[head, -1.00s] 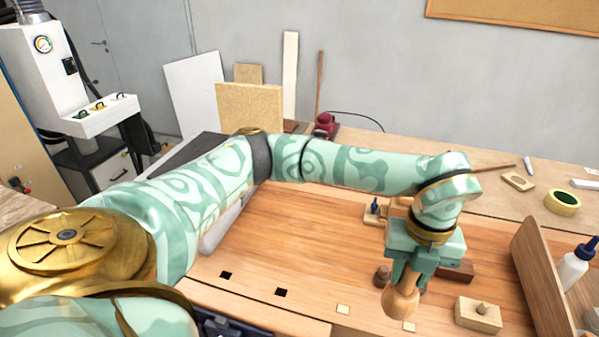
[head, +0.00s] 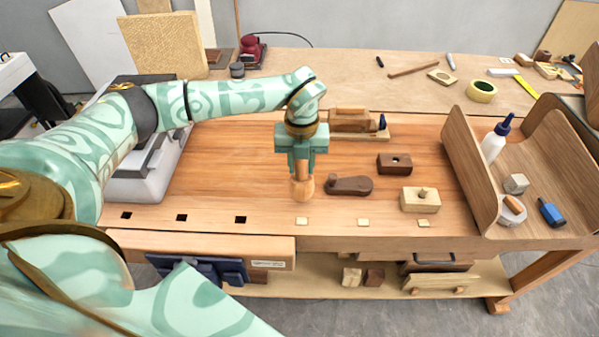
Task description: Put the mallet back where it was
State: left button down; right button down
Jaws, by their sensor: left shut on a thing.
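My left gripper (head: 301,168) is shut on the mallet (head: 302,188), a light wooden piece with a rounded lower end that hangs upright below the fingers. Its upper part is hidden by the gripper. It is over the front half of the workbench (head: 230,165), and I cannot tell whether its lower end touches the top. My right gripper is not in view.
A dark wooden piece (head: 350,186) lies close to the right of the mallet. A dark block (head: 394,163) and a pale block with a knob (head: 420,200) are further right. A wooden plane (head: 352,121) lies behind. A curved wooden form (head: 470,160) stands at right. The bench's left middle is clear.

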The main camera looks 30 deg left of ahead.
aim_at(299, 173)
pick_arm(q)
jog(key=shift+w+a+f, duration=0.1)
jog(key=shift+a+f, duration=0.05)
jog(key=shift+f, duration=0.8)
jog(key=shift+w+a+f, duration=0.1)
jog(key=shift+a+f, duration=0.05)
jog(key=shift+f, duration=0.8)
jog(key=shift+s, duration=0.1)
jog(key=c, duration=1.1)
grip_release()
jog(key=shift+f, duration=0.15)
jog(key=shift+r, duration=0.4)
notch_tip(299, 173, up, 12)
jog(key=shift+f+p, duration=0.2)
jog(key=shift+p, duration=0.25)
